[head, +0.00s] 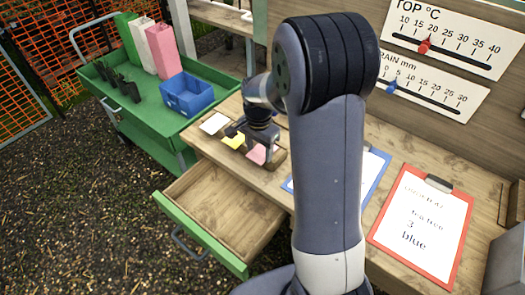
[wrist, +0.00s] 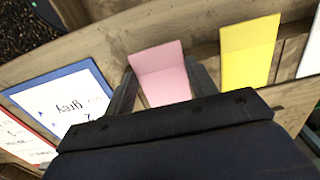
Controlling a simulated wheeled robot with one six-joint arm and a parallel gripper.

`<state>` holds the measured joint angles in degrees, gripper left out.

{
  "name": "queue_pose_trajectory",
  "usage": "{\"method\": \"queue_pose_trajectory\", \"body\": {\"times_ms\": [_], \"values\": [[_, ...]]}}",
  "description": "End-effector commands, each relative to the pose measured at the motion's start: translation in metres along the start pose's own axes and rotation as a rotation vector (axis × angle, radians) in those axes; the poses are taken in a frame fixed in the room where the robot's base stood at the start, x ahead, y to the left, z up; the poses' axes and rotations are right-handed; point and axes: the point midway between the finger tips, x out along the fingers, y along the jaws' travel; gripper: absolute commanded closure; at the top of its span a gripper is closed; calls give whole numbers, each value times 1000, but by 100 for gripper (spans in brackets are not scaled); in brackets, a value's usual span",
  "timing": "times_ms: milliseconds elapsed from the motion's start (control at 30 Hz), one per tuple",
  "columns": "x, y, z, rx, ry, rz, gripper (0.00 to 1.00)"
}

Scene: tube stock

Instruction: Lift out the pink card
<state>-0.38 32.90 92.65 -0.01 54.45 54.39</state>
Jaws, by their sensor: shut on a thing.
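The pink card (head: 256,154) is at the wooden bench's left part, at the near end of a short row of cards. In the wrist view the pink card (wrist: 160,72) lies between the two fingers of my gripper (wrist: 162,70), which is shut on it. My gripper (head: 260,145) is partly hidden by my arm in the head view. I cannot tell whether the card's lower edge is still in the wooden holder. The yellow card (wrist: 248,52) stands beside it, apart from my fingers.
A white card (head: 215,123) is beyond the yellow one. An open drawer (head: 222,205) juts out below the bench. A green cart (head: 150,115) holds a blue bin (head: 187,94) and tall boxes. A blue clipboard (wrist: 62,98) and a red clipboard (head: 422,222) lie on the bench.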

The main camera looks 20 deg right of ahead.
Motion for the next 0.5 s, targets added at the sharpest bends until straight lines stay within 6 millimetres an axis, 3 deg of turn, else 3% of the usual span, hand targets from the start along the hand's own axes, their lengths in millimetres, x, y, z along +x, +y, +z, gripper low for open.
{"method": "queue_pose_trajectory", "body": {"times_ms": [167,500], "values": [[0,0,0,0,-1,0,68],[-10,-1,0,0,2,-4,68]]}}
